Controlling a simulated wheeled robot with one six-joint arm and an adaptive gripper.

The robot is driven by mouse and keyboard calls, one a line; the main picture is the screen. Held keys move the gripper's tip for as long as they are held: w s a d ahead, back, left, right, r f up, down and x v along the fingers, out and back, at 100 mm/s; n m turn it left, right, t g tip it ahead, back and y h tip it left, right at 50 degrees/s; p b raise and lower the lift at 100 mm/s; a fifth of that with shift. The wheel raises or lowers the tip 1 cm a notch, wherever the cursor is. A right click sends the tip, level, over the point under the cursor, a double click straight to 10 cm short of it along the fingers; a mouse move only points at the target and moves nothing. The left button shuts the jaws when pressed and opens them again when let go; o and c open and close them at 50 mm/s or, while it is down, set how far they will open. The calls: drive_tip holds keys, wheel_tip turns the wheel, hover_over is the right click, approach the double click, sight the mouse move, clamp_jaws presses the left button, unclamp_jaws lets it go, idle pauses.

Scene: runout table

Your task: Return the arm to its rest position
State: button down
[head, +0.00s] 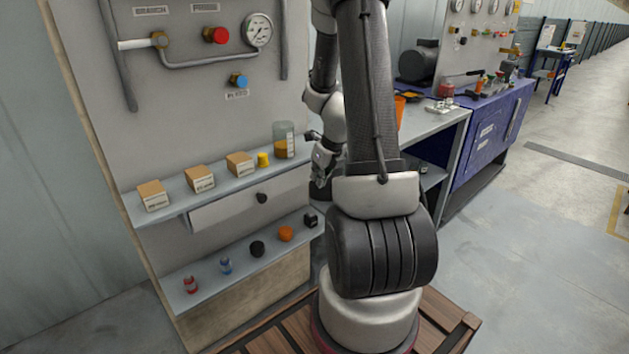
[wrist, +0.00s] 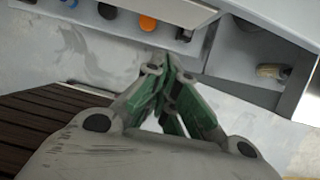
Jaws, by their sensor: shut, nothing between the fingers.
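My gripper (wrist: 168,68) is shut and empty in the wrist view, its green-padded fingers meeting below the edge of a low shelf. In the head view my gripper (head: 320,180) shows partly, beside the right end of the shelves, with my arm covering much of the middle of the picture. The fingertips are too small there to make out clearly.
The upper shelf (head: 172,212) bears several boxes, a yellow piece and a beaker (head: 284,140). The lower shelf (head: 205,297) bears small coloured parts. A panel with a gauge (head: 258,30) stands behind. A blue bench (head: 490,130) is at right; the floor (head: 540,260) there is clear.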

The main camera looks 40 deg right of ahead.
drive_tip(key=v, duration=0.8)
drive_tip(key=shift+s+r, duration=0.1)
drive_tip(key=s+a+r+n, duration=0.8)
drive_tip(key=n, duration=0.9)
drive_tip(key=s+a+r+n, duration=0.8)
drive_tip(key=s+r+n, duration=0.1)
drive_tip(key=n, duration=0.9)
drive_tip(key=shift+s+n, duration=0.25)
drive_tip(key=shift+n, duration=0.05)
